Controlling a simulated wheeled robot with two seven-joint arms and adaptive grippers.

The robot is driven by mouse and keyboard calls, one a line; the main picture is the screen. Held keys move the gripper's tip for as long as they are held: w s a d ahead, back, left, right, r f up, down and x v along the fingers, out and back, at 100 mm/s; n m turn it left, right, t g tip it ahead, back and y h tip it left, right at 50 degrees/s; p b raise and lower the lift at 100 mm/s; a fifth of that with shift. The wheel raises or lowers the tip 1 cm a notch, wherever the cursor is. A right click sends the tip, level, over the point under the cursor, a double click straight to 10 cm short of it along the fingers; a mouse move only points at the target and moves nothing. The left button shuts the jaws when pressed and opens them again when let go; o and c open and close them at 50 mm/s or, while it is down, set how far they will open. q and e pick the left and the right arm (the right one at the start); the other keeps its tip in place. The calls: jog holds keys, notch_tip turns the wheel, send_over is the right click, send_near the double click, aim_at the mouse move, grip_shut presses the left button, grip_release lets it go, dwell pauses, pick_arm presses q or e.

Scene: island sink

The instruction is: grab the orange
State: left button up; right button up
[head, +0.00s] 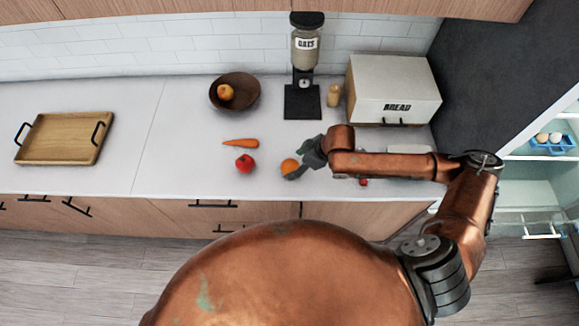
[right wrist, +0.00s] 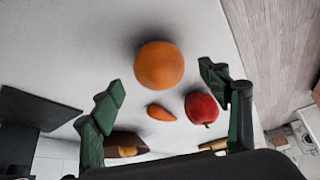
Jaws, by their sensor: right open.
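The orange (head: 289,166) lies on the white counter near its front edge. My right gripper (head: 302,162) is just to the right of it, with its dark fingers open. In the right wrist view the orange (right wrist: 159,65) sits ahead of the two spread fingertips (right wrist: 161,80), roughly centred between them. Nothing is between the fingers that I can make out as held. My left gripper is not in view.
A red apple (head: 245,163) and a carrot (head: 240,143) lie left of the orange. Behind are a brown bowl (head: 249,99) with a fruit, an oats dispenser (head: 304,60) and a bread box (head: 396,90). A wooden tray (head: 60,140) is far left. The counter between is clear.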

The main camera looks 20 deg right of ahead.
aim_at(294, 164)
jog(key=x, duration=0.3)
jog(key=shift+w+f, duration=0.1)
jog(key=shift+f, duration=0.3)
jog(key=shift+a+f, duration=0.2)
jog(key=shift+f, duration=0.05)
jog(key=c, duration=1)
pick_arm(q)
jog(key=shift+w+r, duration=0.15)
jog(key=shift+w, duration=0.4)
pick_arm(e)
jog(key=c, duration=0.3)
jog(key=shift+w+r, duration=0.1)
jog(key=shift+r, duration=0.05)
jog(key=shift+c, duration=0.2)
